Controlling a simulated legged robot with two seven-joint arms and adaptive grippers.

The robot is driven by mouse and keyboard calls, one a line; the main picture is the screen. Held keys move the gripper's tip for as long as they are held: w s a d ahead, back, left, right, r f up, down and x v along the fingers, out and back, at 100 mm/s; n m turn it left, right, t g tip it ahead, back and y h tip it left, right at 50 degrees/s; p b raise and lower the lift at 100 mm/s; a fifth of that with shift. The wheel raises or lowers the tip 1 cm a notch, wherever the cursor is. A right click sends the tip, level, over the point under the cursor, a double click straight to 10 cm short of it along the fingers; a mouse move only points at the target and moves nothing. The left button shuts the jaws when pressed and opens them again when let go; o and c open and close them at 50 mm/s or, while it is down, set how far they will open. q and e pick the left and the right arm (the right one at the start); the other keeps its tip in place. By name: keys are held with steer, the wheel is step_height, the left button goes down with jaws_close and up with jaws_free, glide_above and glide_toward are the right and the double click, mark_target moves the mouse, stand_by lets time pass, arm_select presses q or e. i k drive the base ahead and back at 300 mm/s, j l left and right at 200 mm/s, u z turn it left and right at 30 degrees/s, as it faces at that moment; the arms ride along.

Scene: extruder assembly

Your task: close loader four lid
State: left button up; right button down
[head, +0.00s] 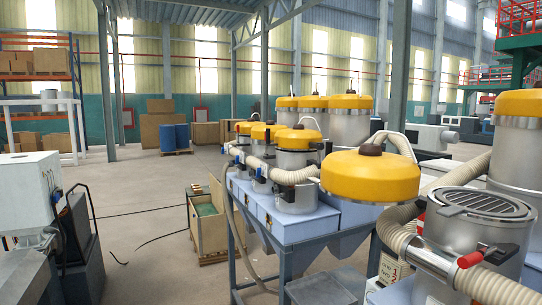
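A large yellow domed lid (371,178) with a dark brown knob on top is in the middle right of the head view. No metal cylinder shows directly under it, and I cannot tell what holds it up. To its right is an open silver loader (485,240) with a slotted grille (487,204) on top and no lid over it. A red-tipped latch (470,260) is on its near side, and a ribbed cream hose (398,236) joins it at the left. Neither of my grippers shows.
Several other loaders wear yellow lids, including one at the right (513,102) and smaller ones at the back (296,133). A blue metal frame (283,268) stands below. A wooden crate (207,229) and loose cables lie on the floor at left, with open floor around them.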

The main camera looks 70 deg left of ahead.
mark_target(368, 175)
steer(key=j+u, duration=0.2)
steer(key=j, duration=0.7)
steer(key=j+u, duration=0.15)
steer(key=j, duration=0.75)
steer(key=j+u, duration=0.2)
steer(key=j, duration=0.65)
steer(key=i, duration=0.05)
